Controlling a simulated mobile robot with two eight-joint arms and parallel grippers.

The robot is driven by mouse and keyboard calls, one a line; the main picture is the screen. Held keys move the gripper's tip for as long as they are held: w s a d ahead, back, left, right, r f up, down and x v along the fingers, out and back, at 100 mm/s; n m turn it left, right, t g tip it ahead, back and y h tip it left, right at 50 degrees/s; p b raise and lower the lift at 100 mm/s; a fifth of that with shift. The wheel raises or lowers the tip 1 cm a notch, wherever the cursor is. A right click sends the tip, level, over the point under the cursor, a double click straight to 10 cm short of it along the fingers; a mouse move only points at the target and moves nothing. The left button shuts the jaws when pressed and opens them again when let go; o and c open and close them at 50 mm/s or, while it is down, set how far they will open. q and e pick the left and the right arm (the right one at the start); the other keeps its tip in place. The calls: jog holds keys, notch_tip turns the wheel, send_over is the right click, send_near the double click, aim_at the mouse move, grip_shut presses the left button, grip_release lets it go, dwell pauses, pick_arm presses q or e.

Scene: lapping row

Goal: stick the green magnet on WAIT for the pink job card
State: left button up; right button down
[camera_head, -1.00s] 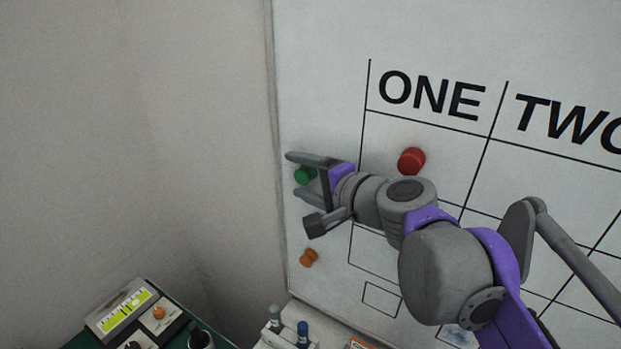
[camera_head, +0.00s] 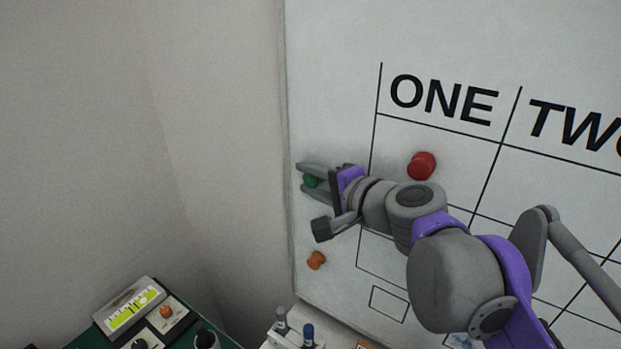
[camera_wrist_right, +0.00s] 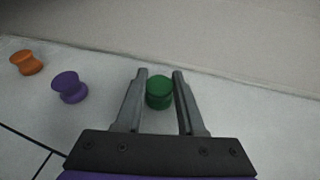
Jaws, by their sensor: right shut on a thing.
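The green magnet (camera_head: 311,181) is on the whiteboard near its left edge, between the fingers of my right gripper (camera_head: 314,180). The right wrist view shows the green magnet (camera_wrist_right: 159,93) between the two fingertips (camera_wrist_right: 159,80), and the gripper is shut on it. The whiteboard (camera_head: 335,110) has a black grid with columns headed ONE and TWO. No WAIT label and no pink job card can be made out. My left gripper is out of view.
A red magnet (camera_head: 422,166) is on the board right of the gripper, and an orange magnet (camera_head: 316,260) is below it. A purple magnet (camera_wrist_right: 70,87) shows in the wrist view. Markers (camera_head: 307,335) stand below the board, beside a green bench with instruments (camera_head: 134,306).

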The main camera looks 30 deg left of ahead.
jog(key=shift+s, duration=0.2)
jog(key=shift+s, duration=0.7)
jog(key=shift+s, duration=0.25)
jog(key=shift+s+a, duration=0.1)
jog(key=shift+s, duration=0.2)
jog(key=shift+s, duration=0.1)
jog(key=shift+s+a+p, duration=0.2)
jog(key=shift+s+p, duration=0.1)
jog(key=shift+s, duration=2.65)
